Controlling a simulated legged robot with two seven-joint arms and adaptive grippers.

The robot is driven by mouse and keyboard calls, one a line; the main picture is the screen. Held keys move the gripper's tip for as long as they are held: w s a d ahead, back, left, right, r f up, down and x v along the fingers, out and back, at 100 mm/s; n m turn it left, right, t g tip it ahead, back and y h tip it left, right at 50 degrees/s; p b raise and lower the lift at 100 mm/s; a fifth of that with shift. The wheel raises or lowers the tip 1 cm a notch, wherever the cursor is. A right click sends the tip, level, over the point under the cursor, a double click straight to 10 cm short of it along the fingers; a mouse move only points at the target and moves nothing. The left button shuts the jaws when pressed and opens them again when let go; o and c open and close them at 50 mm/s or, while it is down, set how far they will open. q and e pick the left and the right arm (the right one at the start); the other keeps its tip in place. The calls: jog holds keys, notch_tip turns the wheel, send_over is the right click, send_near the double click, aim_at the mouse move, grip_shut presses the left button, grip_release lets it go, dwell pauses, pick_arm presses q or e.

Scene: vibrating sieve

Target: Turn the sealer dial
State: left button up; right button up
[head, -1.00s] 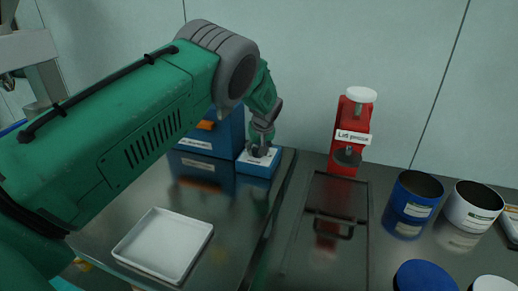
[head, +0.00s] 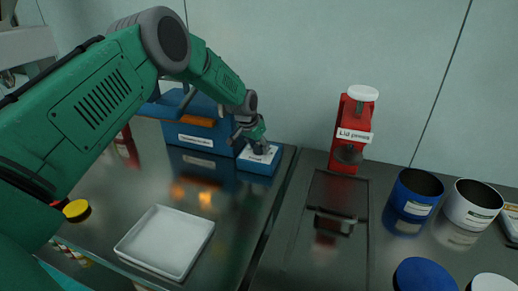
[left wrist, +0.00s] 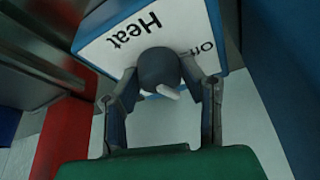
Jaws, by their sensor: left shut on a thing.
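The sealer is a blue machine (head: 192,134) with an orange bar, at the back of the left table. A small blue box (head: 261,168) with a white top stands at its right end. In the left wrist view, the white top (left wrist: 200,22) reads "Heat" and "Off". The dark grey dial (left wrist: 158,66) on it has a white pointer (left wrist: 169,92). My left gripper (head: 257,145) is at the box top, and its fingers (left wrist: 160,82) are shut on the dial from both sides. In the head view, the gripper mostly hides the dial. My right gripper is not in view.
An empty white tray (head: 130,247) lies on the left table. A red lid press (head: 346,160) stands right of the box. A blue can (head: 413,203) and a white can (head: 472,208) stand at the right. A yellow lid (head: 76,210) shows at the left.

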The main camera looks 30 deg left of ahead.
pick_arm(q)
jog(key=shift+w+m+h+b, duration=0.1)
jog(key=shift+m+h+b, duration=0.55)
jog(key=shift+m, duration=0.95)
jog(key=o, duration=1.1)
jog(key=shift+o, duration=0.2)
jog(key=shift+w+f, duration=0.2)
jog(key=shift+s+a+r, duration=0.1)
jog(key=shift+s+r, duration=0.05)
jog(key=shift+r, duration=0.1)
jog(key=v, duration=0.6)
jog(key=shift+r, duration=0.25)
jog(key=shift+a+r, duration=0.1)
